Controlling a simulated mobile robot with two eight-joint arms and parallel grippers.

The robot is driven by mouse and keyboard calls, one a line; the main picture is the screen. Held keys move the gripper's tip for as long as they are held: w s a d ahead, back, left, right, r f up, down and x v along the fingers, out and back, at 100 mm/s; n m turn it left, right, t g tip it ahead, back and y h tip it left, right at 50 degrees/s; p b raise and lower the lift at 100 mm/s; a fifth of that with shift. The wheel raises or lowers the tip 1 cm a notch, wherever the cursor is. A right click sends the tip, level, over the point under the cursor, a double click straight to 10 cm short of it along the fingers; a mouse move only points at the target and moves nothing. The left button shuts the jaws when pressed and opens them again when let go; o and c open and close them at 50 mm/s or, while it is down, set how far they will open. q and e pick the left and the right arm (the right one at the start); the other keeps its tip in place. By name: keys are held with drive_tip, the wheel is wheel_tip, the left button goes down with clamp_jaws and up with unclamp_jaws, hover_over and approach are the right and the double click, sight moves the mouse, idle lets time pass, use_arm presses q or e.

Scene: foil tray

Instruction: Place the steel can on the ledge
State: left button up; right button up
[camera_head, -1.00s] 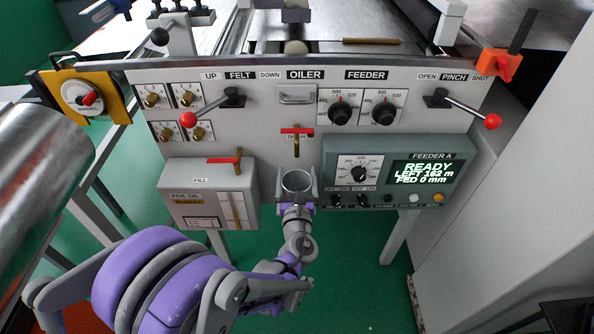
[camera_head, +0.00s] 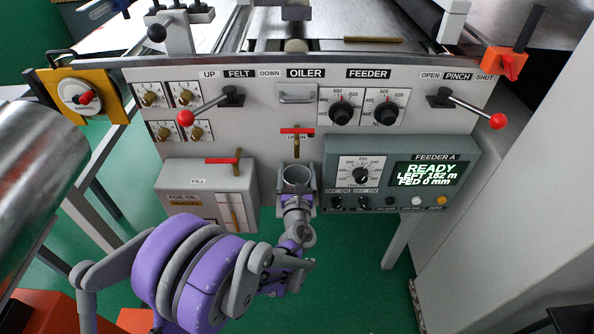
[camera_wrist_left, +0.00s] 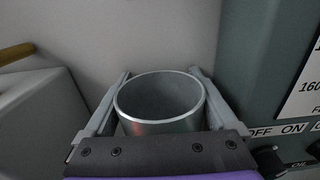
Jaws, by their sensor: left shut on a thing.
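The steel can (camera_head: 296,186) is an open, empty-looking metal cylinder, upright in front of the machine's white panel. My left gripper (camera_head: 297,172) is shut on it from the near side, with one finger along each side. In the left wrist view the can (camera_wrist_left: 160,125) shows its round rim and inner wall between the fingers of the gripper (camera_wrist_left: 158,78). The can is below the red-handled drain tap (camera_head: 297,131). I cannot make out the ledge clearly; the can and gripper may hide it. My right gripper is not in view.
The grey oil tank (camera_head: 180,178) is close on the left of the can, and the feeder box (camera_head: 450,153) close on the right. Red-balled levers (camera_head: 186,118) stick out from the panel. Open green floor (camera_head: 345,285) lies below.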

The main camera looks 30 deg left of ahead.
use_arm(q)
drive_tip(key=o, duration=1.2)
drive_tip(key=shift+f, duration=0.15)
drive_tip(key=shift+c, duration=0.2)
drive_tip(key=shift+s+d+r, duration=0.2)
drive_tip(key=shift+s, duration=0.05)
drive_tip(key=v, duration=1.1)
drive_tip(key=s+a+f+n+g+h, duration=0.15)
drive_tip(key=s+n+g, duration=0.3)
drive_tip(key=n, duration=0.45)
drive_tip(key=s+f+n+g+h, duration=0.1)
drive_tip(key=s+f+n+g, duration=0.25)
drive_tip(key=s+n, duration=0.4)
drive_tip(key=s+d+f+n+g+h, duration=0.1)
drive_tip(key=s+d+n+g+h, duration=0.2)
drive_tip(key=n, duration=1)
drive_tip(key=s+d+h, duration=0.3)
drive_tip(key=s+d, duration=0.2)
drive_tip(key=d, duration=0.2)
drive_tip(key=shift+s+d+h+p, duration=0.25)
drive_tip(key=shift+d+h+p, duration=0.05)
drive_tip(key=shift+h, duration=0.05)
